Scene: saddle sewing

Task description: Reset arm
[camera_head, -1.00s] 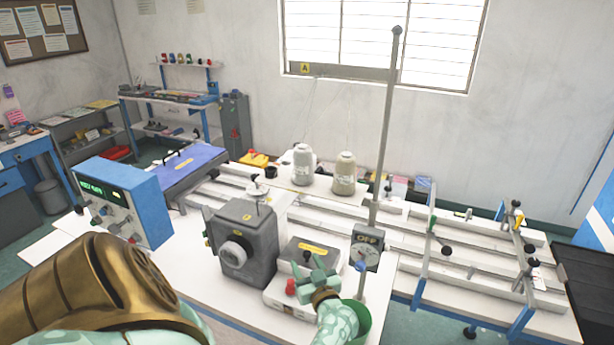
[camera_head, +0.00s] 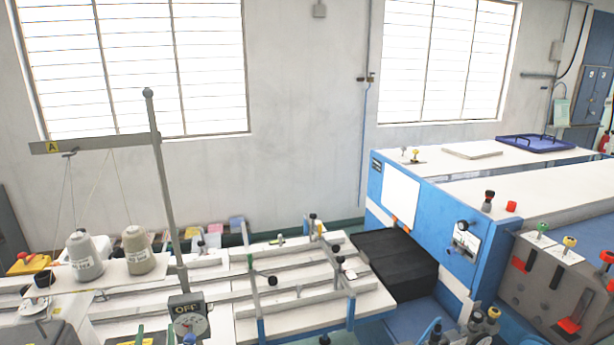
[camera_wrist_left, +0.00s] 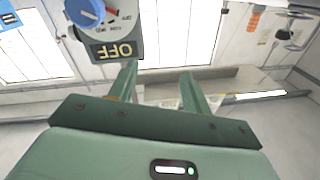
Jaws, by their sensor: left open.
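My left gripper (camera_head: 155,338) shows only as green fingertips at the bottom edge of the head view, just below the OFF switch box (camera_head: 188,312). In the left wrist view my left gripper (camera_wrist_left: 160,82) has its two green fingers apart, with nothing held between them. The OFF switch box (camera_wrist_left: 112,45) with its blue knob stands close beyond the fingers there, upside down. The rest of my left arm is out of the head view. I do not make out my right gripper in either view.
The white thread cone (camera_head: 88,257) and beige thread cone (camera_head: 138,250) stand at left by the grey post (camera_head: 165,190). A rail frame (camera_head: 300,300) with clamps spans the middle. A black box (camera_head: 397,262) and blue-sided machine (camera_head: 425,225) stand at right.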

